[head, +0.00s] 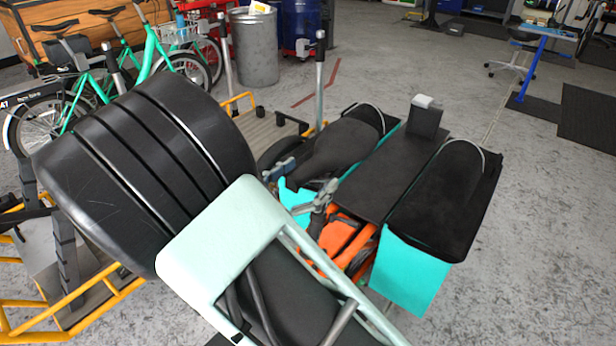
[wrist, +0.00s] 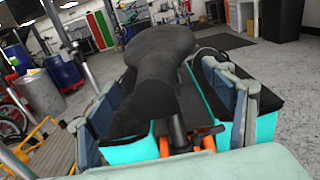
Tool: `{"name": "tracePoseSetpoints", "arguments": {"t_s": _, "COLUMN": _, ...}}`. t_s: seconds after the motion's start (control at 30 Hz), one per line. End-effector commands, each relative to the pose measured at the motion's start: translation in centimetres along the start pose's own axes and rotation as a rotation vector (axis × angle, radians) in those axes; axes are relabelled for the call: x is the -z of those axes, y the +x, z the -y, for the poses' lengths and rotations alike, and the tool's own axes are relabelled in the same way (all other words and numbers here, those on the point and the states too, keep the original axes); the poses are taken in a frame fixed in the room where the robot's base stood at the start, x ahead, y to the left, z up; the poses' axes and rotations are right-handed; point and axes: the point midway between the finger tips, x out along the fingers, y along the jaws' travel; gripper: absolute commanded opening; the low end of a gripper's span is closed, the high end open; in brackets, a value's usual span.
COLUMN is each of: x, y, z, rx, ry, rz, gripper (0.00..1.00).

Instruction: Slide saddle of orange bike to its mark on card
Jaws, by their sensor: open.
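The black saddle (head: 338,150) of the orange bike (head: 340,238) lies just beyond my gripper (head: 302,182) in the head view. In the wrist view the saddle (wrist: 160,50) points its narrow nose towards me. My gripper (wrist: 162,95) is open, with one finger on each side of the nose; I see gaps and cannot tell of any contact. A dark post and orange frame parts show below the nose. My arm hides much of the bike in the head view. I cannot make out the card or its mark.
Turquoise bags with black tops flank the saddle, the right one (head: 412,272) beside a black rack deck (head: 385,178). A yellow-framed cargo bike (head: 75,305) and green bikes stand left. A grey bin (head: 255,48) stands behind.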

Motion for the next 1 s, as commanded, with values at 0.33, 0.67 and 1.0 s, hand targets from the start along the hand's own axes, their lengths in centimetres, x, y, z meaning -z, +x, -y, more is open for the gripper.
{"name": "tracePoseSetpoints", "arguments": {"t_s": 0.33, "x": 0.0, "y": 0.0, "z": 0.0, "rx": 0.001, "ry": 0.000, "rz": 0.000, "gripper": 0.50}}
{"name": "tracePoseSetpoints", "arguments": {"t_s": 0.67, "x": 0.0, "y": 0.0, "z": 0.0, "rx": 0.001, "ry": 0.000, "rz": 0.000, "gripper": 0.14}}
{"name": "tracePoseSetpoints", "arguments": {"t_s": 1.0, "x": -1.9, "y": 0.5, "z": 0.1, "rx": 0.003, "ry": 0.001, "rz": 0.004, "gripper": 0.13}}
